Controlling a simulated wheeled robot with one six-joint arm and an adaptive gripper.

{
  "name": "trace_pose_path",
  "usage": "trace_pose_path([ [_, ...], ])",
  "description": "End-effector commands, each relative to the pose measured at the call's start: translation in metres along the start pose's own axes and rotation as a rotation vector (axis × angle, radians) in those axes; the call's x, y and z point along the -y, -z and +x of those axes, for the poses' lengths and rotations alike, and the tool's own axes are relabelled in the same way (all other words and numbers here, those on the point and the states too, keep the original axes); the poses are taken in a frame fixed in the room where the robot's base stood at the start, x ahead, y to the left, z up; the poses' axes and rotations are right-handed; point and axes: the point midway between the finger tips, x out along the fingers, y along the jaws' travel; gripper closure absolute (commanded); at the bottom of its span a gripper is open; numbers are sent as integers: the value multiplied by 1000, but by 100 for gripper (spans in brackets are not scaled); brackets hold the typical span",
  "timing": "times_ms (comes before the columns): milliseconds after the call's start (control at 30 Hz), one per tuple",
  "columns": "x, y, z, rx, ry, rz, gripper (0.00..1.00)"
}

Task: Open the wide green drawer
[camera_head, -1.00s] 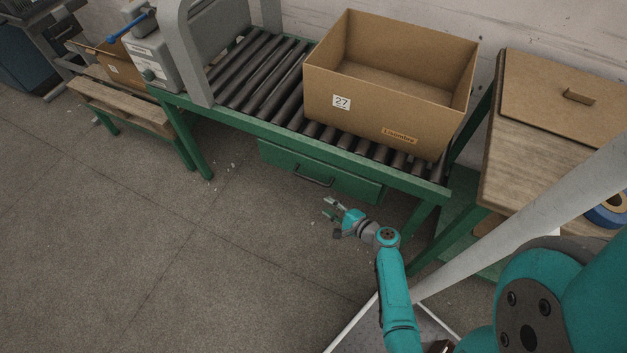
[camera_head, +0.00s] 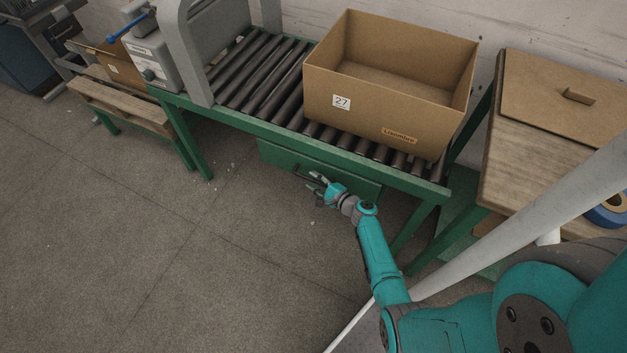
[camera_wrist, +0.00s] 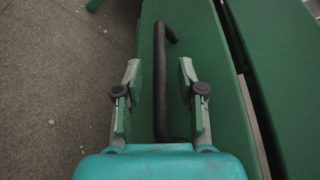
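The wide green drawer (camera_head: 279,156) hangs under the roller conveyor and looks closed. Its dark bar handle (camera_wrist: 161,85) shows in the wrist view, running lengthwise along the green front. My gripper (camera_head: 317,182) is at the drawer front in the head view and covers part of the handle. In the wrist view my gripper (camera_wrist: 157,84) is open, with one finger on each side of the handle. The handle lies between the fingers, and a gap shows on both sides. I cannot tell exactly how deep the fingers reach.
The green-framed roller conveyor (camera_head: 245,82) above the drawer carries a large open cardboard box (camera_head: 375,115). A wooden table (camera_head: 507,175) stands to the right. The grey floor (camera_head: 190,255) in front of the drawer is clear.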

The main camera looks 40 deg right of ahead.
Motion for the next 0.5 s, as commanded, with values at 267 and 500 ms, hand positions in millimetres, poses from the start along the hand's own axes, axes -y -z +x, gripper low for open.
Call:
trace_pose_path([
  [267, 0, 0, 6, -1, -1, -1, 61],
  [500, 0, 0, 6, -1, -1, -1, 93],
])
